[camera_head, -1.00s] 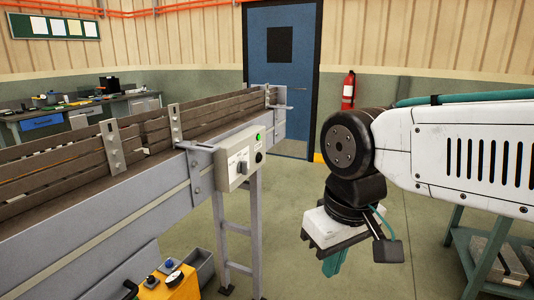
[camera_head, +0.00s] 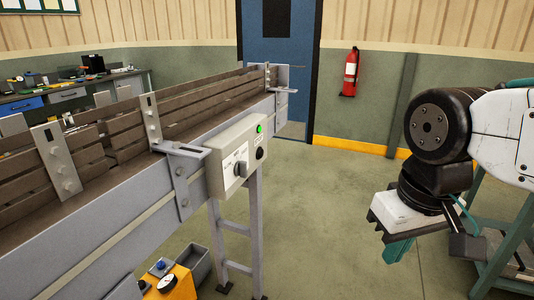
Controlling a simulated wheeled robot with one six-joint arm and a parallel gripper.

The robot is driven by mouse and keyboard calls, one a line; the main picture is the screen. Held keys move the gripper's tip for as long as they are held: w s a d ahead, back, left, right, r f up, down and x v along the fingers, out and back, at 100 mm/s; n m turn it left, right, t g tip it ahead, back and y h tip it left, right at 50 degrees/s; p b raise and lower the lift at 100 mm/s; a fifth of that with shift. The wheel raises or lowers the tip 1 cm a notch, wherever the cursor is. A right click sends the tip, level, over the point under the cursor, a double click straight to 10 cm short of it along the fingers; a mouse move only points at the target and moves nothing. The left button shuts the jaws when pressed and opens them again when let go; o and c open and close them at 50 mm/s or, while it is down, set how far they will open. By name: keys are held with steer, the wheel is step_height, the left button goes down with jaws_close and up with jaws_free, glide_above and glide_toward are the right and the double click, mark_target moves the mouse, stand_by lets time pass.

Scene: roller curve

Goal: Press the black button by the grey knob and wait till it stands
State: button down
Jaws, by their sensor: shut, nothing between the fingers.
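A grey control box (camera_head: 217,181) is fixed to the side of the conveyor (camera_head: 110,236). On its face is the grey knob (camera_head: 241,168). The black button (camera_head: 259,154) sits just right of the knob, below a lit green lamp (camera_head: 260,128). My gripper (camera_head: 396,252) hangs at the right, well apart from the box, with teal fingers pointing down. It is shut and empty; its fingertips are small and partly hidden. Whether the conveyor is running cannot be told.
Clear floor (camera_head: 320,215) lies between the box and my arm. Conveyor legs (camera_head: 256,235) stand below the box. A yellow unit (camera_head: 178,284) and grey bin (camera_head: 193,262) are low at left. A green-framed stand (camera_head: 503,247) is at right.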

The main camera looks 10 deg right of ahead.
mark_target(261, 154)
steer(key=w+f+n+t+y, duration=0.1)
steer(key=w+t, duration=0.3)
steer(key=w, duration=1)
steer(key=w+f+n+t+y, duration=0.1)
steer(key=w+f+n+t, duration=0.3)
steer(key=w, duration=1.1)
steer(key=w+f+n+t, duration=0.2)
steer(key=w+t, duration=0.3)
steer(key=w, duration=1)
steer(key=shift+w+d+f+n+y, duration=0.3)
steer(key=shift+d+f+y, duration=0.1)
steer(key=shift+f, duration=0.3)
steer(key=shift+a, duration=0.1)
steer(key=w+a, duration=0.5)
steer(key=a, duration=0.2)
steer(key=shift+w+a, duration=0.25)
steer(key=shift+a, duration=0.05)
